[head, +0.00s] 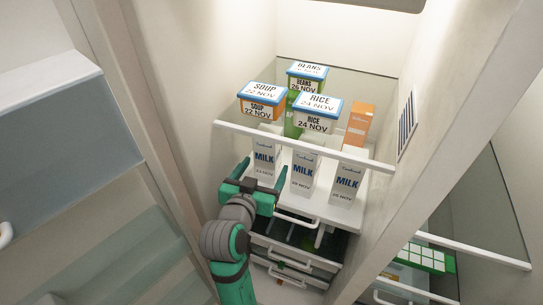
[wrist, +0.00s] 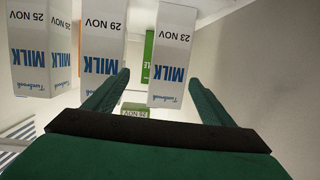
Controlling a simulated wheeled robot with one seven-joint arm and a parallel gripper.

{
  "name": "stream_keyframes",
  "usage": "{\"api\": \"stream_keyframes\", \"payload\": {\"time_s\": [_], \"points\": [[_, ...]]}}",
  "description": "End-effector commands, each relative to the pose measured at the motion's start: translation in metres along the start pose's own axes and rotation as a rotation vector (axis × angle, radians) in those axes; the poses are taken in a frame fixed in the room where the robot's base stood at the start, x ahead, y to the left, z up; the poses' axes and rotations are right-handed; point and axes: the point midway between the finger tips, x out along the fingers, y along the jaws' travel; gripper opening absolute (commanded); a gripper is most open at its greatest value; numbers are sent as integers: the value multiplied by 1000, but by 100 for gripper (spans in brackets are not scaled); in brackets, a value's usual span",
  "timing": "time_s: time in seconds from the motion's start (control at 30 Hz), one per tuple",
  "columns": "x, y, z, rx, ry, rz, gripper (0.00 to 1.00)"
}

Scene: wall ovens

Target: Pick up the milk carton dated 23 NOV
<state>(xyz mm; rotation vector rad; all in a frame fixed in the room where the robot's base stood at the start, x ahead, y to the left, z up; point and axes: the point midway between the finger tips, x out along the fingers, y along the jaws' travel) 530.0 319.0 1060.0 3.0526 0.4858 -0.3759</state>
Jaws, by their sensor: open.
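The milk carton dated 23 NOV (wrist: 173,55) is white with blue MILK lettering. It shows upside down in the wrist view, between the lines of my two fingers and right of their middle. In the head view it is the leftmost milk carton (head: 264,154), upright on the shelf; its lower part is partly hidden by my gripper. My gripper (head: 264,173) is open and empty in front of it. The fingers also show in the wrist view (wrist: 158,78). I cannot tell how far the tips are from the carton.
The 29 NOV carton (wrist: 103,35) and 25 NOV carton (wrist: 40,45) stand beside it, to the right in the head view (head: 304,173) (head: 347,181). A glass shelf with a white front bar (head: 300,146) holds SOUP, RICE and BEANS boxes above. Drawers (head: 290,250) lie below. Cabinet walls flank closely.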

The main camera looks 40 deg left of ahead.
Motion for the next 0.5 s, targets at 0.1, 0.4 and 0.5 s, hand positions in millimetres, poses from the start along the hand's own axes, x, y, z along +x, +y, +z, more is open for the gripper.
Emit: {"api": "stream_keyframes", "payload": {"time_s": [0.1,0.4,0.5], "points": [[-4,-13,-17,2,-49,6,77],[-15,-28,-31,-2,-142,26,77],[-8,-28,-30,-3,-150,29,77]]}}
